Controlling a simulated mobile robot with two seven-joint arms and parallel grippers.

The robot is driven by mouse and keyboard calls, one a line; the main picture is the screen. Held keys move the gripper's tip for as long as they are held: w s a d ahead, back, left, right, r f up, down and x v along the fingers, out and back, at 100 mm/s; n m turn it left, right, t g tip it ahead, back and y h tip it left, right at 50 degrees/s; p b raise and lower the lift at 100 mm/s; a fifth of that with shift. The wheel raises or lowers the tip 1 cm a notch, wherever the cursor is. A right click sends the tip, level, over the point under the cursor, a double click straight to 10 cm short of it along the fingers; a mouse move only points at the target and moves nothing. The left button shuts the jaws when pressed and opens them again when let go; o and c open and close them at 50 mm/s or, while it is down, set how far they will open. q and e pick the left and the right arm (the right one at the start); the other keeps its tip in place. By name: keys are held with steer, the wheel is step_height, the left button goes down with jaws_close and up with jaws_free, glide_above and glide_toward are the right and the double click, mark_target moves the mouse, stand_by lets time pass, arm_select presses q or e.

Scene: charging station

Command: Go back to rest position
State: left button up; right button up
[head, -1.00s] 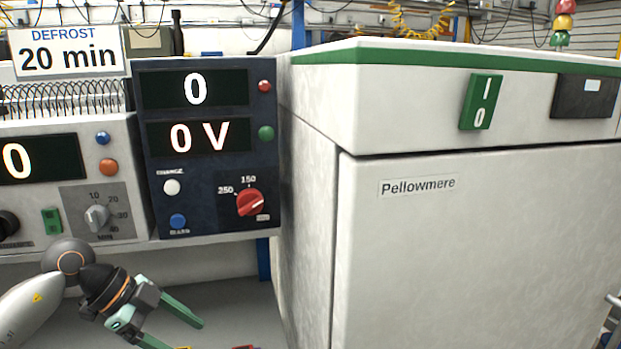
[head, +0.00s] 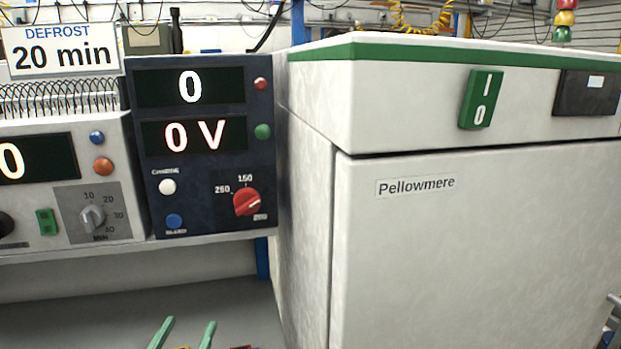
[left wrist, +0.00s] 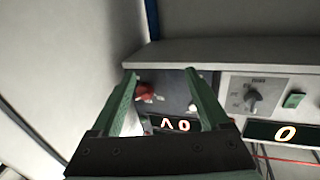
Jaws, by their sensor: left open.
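My left gripper (head: 186,333) shows only its two green fingertips at the bottom edge of the head view. The fingers are apart with nothing between them. In the left wrist view the left gripper (left wrist: 159,74) is open and empty, and the dark blue voltage unit (left wrist: 175,93) shows upside down beyond its fingers. In the head view the same voltage unit (head: 203,100) stands on the shelf, reading 0 and 0 V, with a red knob (head: 247,202) at its lower right. My right gripper is not in view.
A pale unit (head: 65,180) with a grey dial stands left of the voltage unit, under a "DEFROST 20 min" sign (head: 64,46). A large white Pellowmere cabinet (head: 470,250) with a green switch (head: 481,98) fills the right side. Space below the shelf looks mostly clear.

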arm_select(q)
steer(key=s+a+f+n+g+y, duration=0.1)
steer(key=s+a+f+g+y, duration=0.15)
steer(key=s+f+g, duration=0.7)
steer(key=s+d+f+m+g+h, duration=0.1)
steer(key=s+f+g, duration=0.2)
steer(key=s+f, duration=0.4)
steer(key=s+d+f+m+g+h, duration=0.15)
steer(key=s+f, duration=0.25)
steer(key=s, duration=0.5)
steer(key=w+d+f+t, duration=0.2)
steer(key=f, duration=0.4)
steer(key=w+d+f+t+h, duration=0.1)
steer(key=w+f+t, duration=0.1)
steer(key=f, duration=0.4)
steer(key=shift+w+d+t+b, duration=0.3)
steer(key=shift+w+d+t, duration=0.1)
steer(key=shift+t, duration=0.1)
